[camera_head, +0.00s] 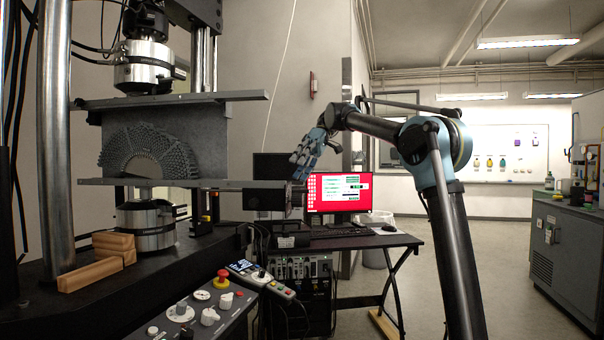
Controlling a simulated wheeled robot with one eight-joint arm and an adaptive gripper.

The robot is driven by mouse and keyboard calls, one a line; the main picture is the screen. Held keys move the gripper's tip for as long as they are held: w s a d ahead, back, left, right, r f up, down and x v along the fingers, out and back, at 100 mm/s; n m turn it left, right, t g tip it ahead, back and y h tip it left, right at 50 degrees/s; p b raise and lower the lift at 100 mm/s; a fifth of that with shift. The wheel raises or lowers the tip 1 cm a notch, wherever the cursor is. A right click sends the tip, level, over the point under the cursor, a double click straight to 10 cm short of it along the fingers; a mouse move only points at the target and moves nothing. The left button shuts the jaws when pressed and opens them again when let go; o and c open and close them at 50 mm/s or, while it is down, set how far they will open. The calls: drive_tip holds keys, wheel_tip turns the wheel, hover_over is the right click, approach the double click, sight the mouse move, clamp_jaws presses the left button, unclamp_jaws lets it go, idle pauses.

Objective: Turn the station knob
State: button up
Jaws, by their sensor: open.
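A sloped grey control panel (240,318) stands at the bottom of the view, left of the middle. My gripper (299,176) is open and empty, in the air above and to the right of the panel, in front of the wall and left of the monitor. It points down and is well apart from the knobs.
A red emergency stop (222,278) and a handheld controller (258,276) sit at the panel's far end. The testing machine with a lattice specimen (150,150) and wooden blocks (95,268) stands left. A desk with a monitor (340,192) is behind.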

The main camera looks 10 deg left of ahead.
sight(302, 195)
drive_tip(key=shift+s+d+r+t, duration=0.2)
drive_tip(key=shift+s+r+t, duration=0.1)
drive_tip(key=shift+s+t, duration=0.1)
drive_tip(key=s+d+r+n+t, duration=0.2)
drive_tip(key=d+r+t, duration=0.45)
drive_tip(key=t, duration=0.25)
drive_tip(key=x, duration=1.1)
drive_tip(key=s+x, duration=0.1)
drive_tip(key=x, duration=0.5)
drive_tip(key=shift+w+f, duration=0.1)
drive_tip(key=shift+f, duration=0.3)
drive_tip(key=shift+c, duration=0.4)
drive_tip(key=shift+y, duration=0.3)
drive_tip(key=c, duration=1)
